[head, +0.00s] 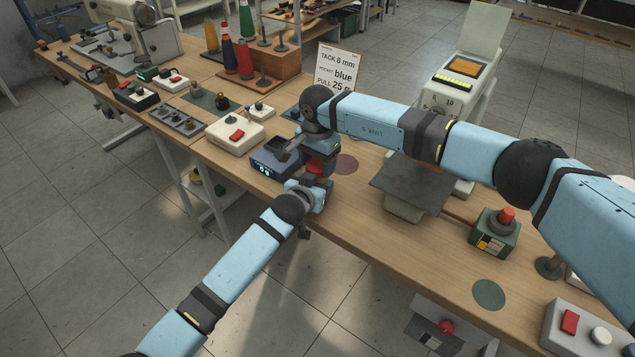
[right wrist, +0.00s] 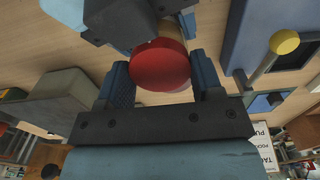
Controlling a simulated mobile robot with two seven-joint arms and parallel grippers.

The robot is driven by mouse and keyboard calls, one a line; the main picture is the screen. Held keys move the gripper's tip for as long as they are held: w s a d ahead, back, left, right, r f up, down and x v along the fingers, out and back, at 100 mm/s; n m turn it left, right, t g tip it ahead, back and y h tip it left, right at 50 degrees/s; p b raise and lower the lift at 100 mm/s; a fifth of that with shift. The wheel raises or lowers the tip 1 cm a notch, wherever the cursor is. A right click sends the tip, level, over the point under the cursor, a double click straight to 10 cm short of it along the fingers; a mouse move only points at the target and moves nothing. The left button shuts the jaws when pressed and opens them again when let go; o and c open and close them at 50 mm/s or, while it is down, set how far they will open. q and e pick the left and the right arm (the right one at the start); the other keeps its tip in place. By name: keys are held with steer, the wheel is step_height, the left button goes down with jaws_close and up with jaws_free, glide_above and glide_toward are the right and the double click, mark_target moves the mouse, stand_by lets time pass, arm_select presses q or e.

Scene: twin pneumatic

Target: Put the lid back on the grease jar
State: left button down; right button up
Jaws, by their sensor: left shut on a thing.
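The red round lid (right wrist: 160,68) is between the two fingers of my right gripper (right wrist: 162,80) in the right wrist view. Narrow gaps seem to show beside it, and the fingers look open around it. In the head view the lid (head: 314,168) shows just below my right gripper (head: 318,152). A pale tan body, apparently the grease jar (right wrist: 172,38), shows at the lid's far edge, mostly hidden. My left gripper (head: 312,190) is shut on it, close to the lid. Whether the lid sits flush on the jar cannot be told.
A dark plate (head: 410,186) and a green box with a red button (head: 495,233) lie to the right.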

steer(key=shift+c, duration=1.2)
steer(key=m, duration=0.3)
steer(key=o, duration=1)
steer(key=shift+r, duration=2.25)
